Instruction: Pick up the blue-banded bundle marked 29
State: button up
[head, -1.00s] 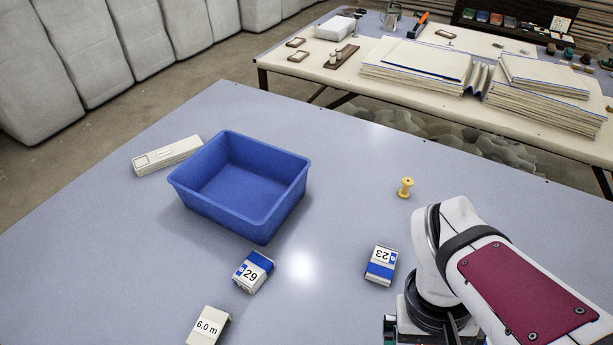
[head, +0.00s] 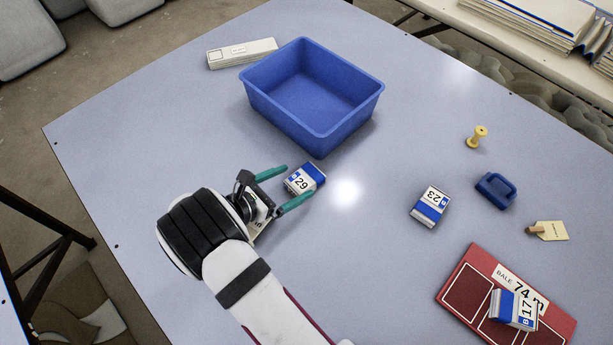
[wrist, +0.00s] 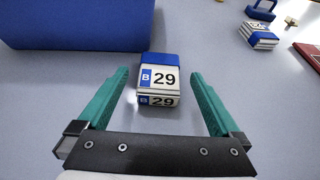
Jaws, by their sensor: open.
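The blue-banded bundle marked 29 (head: 304,179) lies on the table just in front of the blue bin. It is white with a blue band and shows a "B 29" label in the wrist view (wrist: 159,79). My gripper (head: 298,184) is open, with its two teal fingers pointing at the bundle. In the wrist view the bundle sits between and slightly beyond the fingertips (wrist: 158,74), with clear gaps on both sides. Whether the fingers are at the bundle's height is hard to tell.
The empty blue bin (head: 330,134) stands close behind the bundle. Bundle 23 (head: 429,206), a blue clip-like block (head: 496,190), a yellow spool (head: 477,136) and a tag (head: 551,230) lie to the right. Bundle 17 (head: 514,309) rests on a red board (head: 462,283).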

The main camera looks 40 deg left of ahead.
aim_at(309, 174)
jog(key=x, duration=0.5)
jog(key=shift+w+f, duration=0.15)
jog(key=shift+w, duration=0.2)
jog(key=c, duration=1.3)
jog(key=shift+o, duration=0.2)
